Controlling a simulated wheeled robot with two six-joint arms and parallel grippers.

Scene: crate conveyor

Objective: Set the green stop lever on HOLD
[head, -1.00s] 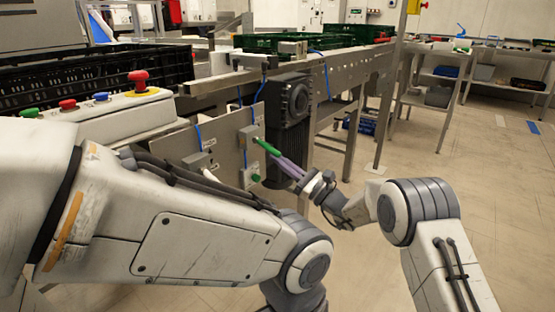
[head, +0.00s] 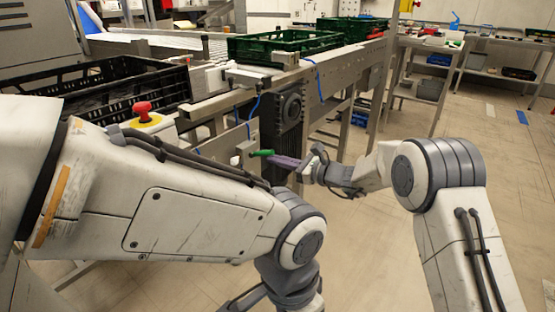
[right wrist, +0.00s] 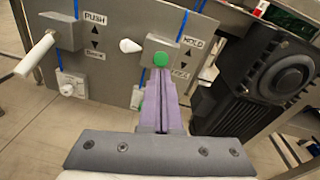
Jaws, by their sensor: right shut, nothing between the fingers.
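The green stop lever (head: 262,153) sticks out from the panel beside the conveyor, roughly level in the head view. In the right wrist view its round green end (right wrist: 160,60) points towards the camera, beside the HOLD and FREE label (right wrist: 186,60). It looks between the two words; I cannot tell its exact setting. My right gripper (head: 275,158) is shut and empty, its purple fingers at the lever's end. In the right wrist view the fingertips (right wrist: 159,76) are just below the green end; whether they touch is unclear. My left gripper is out of view.
A white lever (right wrist: 36,55) by the PUSH and BACK label stands at left. A white knob (right wrist: 130,46) sits near the green lever. A dark motor housing (right wrist: 262,75) is close on the right. A red button (head: 142,109) and green crate (head: 285,45) are beyond.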

